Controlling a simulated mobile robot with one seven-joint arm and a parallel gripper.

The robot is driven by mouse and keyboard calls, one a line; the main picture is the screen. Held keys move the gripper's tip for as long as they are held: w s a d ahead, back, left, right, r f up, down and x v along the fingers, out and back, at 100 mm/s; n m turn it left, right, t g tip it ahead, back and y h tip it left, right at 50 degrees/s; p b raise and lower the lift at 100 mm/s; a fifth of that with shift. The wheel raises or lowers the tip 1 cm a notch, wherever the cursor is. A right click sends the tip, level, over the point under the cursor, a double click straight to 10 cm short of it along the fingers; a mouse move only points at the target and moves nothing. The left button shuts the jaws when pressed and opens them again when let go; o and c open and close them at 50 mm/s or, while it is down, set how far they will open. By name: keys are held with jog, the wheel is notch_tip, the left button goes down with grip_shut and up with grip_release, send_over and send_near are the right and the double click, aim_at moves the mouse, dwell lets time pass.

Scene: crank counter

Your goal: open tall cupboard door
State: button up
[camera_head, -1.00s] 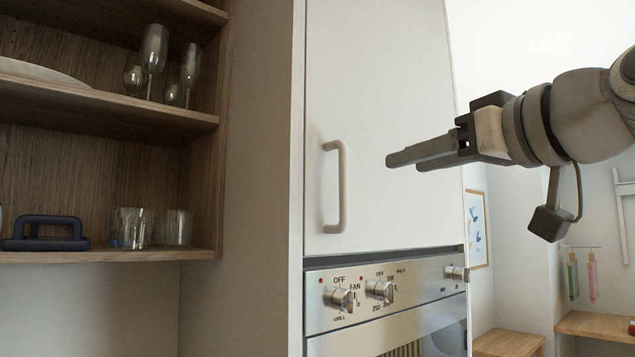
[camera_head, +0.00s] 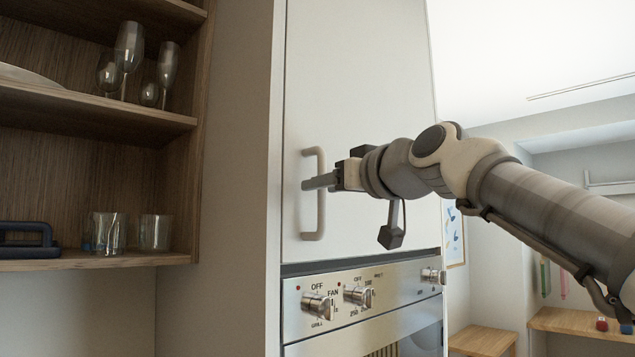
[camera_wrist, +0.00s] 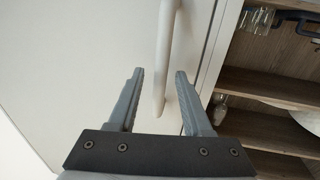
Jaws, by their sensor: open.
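The tall cupboard door (camera_head: 365,85) is a plain pale panel above the oven, and it looks shut. Its vertical bar handle (camera_head: 320,215) is near the door's left edge; it also shows in the wrist view (camera_wrist: 165,50). My gripper (camera_head: 308,184) is at the handle's middle height, fingers pointing left across it. In the wrist view my gripper (camera_wrist: 160,75) is open, with the handle bar running between the two fingers. The bar looks nearer the middle of the gap, and I cannot tell whether either finger touches it.
An oven panel (camera_head: 365,300) with protruding knobs lies just below the door. Open wooden shelves (camera_head: 90,110) with glasses (camera_head: 128,45) and a dark object (camera_head: 28,240) stand to the left. The space right of the cupboard has a wooden bench (camera_head: 483,340).

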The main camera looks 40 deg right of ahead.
jog(key=shift+w, duration=0.75)
grip_shut()
dwell(0.9)
